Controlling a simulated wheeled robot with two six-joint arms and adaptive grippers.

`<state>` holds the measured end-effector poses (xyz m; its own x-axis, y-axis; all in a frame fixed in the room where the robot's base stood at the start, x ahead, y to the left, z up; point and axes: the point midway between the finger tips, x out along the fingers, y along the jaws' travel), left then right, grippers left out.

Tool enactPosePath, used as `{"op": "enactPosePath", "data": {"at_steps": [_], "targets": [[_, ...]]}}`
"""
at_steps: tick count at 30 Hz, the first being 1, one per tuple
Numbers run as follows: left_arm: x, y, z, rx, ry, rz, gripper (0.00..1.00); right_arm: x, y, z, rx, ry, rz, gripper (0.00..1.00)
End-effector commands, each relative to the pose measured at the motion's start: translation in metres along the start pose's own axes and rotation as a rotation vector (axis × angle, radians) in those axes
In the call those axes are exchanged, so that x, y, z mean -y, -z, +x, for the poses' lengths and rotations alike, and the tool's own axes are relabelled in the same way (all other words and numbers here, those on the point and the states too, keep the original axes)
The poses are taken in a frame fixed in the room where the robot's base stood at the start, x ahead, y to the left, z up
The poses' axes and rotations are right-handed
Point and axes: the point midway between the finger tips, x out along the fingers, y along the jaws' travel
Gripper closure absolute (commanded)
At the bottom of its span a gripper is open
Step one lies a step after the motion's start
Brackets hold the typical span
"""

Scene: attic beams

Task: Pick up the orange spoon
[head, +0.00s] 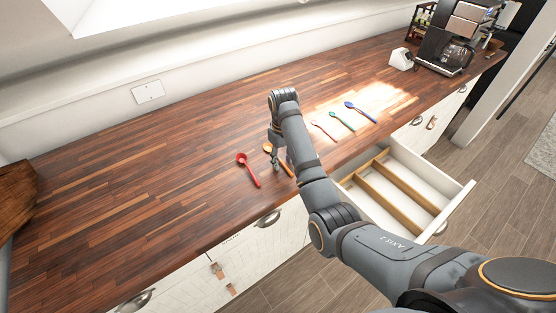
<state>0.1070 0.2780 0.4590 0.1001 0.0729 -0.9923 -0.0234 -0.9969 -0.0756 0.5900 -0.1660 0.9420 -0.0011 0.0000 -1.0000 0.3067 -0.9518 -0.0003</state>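The orange spoon (268,148) lies on the dark wooden countertop (120,190) near its front edge. Its bowl shows, but its handle is partly hidden by my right arm and gripper. My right gripper (276,167) points down at the spoon, close over or beside its handle. I cannot tell whether its fingers touch the spoon or are closed. My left gripper is not in view.
A red spoon (249,170) lies just left. Pink (325,130), green (342,121) and blue (360,111) spoons lie to the right. An open divided drawer (448,205) sticks out below the counter. A coffee machine (447,45) stands far right.

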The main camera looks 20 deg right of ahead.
Motion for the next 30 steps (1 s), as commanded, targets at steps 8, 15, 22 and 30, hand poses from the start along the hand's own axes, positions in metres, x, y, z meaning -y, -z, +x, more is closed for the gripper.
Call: {"op": "enactPosePath", "data": {"at_steps": [8,15,22,30], "targets": [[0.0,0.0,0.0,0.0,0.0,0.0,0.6,0.0,0.0,0.0,0.0,0.0,0.0,0.89],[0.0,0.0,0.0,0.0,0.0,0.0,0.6,0.0,0.0,0.0,0.0,0.0,0.0,1.0],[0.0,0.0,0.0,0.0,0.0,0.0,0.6,0.0,0.0,-0.003,0.0,0.0,0.0,1.0],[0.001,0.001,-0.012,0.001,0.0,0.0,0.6,0.0,-0.002,-0.04,-0.001,0.0,0.0,1.0]]}}
